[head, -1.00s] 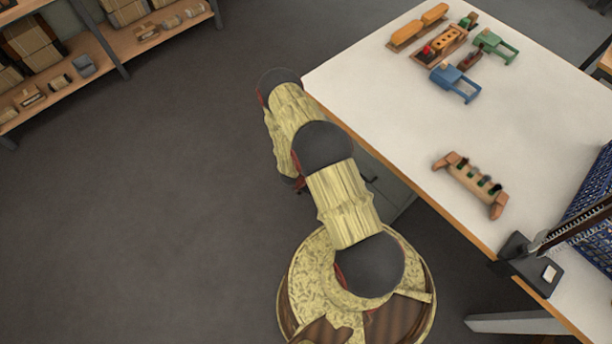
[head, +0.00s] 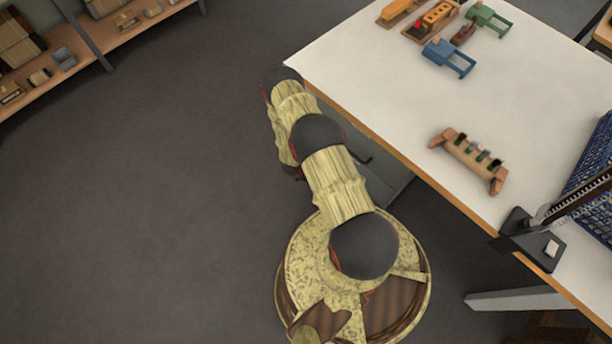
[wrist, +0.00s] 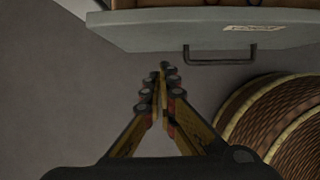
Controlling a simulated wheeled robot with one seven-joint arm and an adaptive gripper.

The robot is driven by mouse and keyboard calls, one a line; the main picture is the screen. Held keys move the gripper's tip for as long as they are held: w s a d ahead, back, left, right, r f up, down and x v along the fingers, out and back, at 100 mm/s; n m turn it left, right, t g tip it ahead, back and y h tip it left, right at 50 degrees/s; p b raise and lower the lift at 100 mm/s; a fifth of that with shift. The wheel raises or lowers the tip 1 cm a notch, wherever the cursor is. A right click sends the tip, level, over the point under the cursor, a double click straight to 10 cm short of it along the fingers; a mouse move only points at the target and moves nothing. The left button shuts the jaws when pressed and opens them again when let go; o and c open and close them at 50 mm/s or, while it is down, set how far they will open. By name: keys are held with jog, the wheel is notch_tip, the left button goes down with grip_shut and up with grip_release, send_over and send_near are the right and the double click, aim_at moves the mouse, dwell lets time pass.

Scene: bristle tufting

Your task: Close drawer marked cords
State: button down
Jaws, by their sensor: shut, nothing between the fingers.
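A grey drawer (wrist: 205,32) crosses the top of the wrist view, with a dark bar handle (wrist: 220,58) and a pale label (wrist: 252,28) whose writing is too small to read. It stands open, as part of its brown inside shows beyond the front panel. In the head view the grey drawer (head: 390,182) shows under the table's near-left edge, partly hidden by my arm. My gripper (wrist: 164,72) is shut and empty, its tips just short of the drawer front and left of the handle, with no clear contact. In the head view my gripper is hidden beneath the arm.
A shelf (head: 130,30) stands at upper left. Open grey floor lies left of my arm.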

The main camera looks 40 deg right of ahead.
jog(key=shift+w+d+r+b, duration=0.1)
jog(key=shift+d+b, duration=0.1)
jog(key=shift+d, duration=0.7)
jog(key=shift+w+d+r+b, duration=0.1)
jog(key=shift+d+b, duration=0.05)
jog(key=shift+d, duration=0.75)
jog(key=d, duration=0.2)
jog(key=shift+w+d+b, duration=0.1)
jog(key=shift+d+b, duration=0.2)
jog(key=shift+d, duration=0.05)
jog(key=shift+a, duration=0.1)
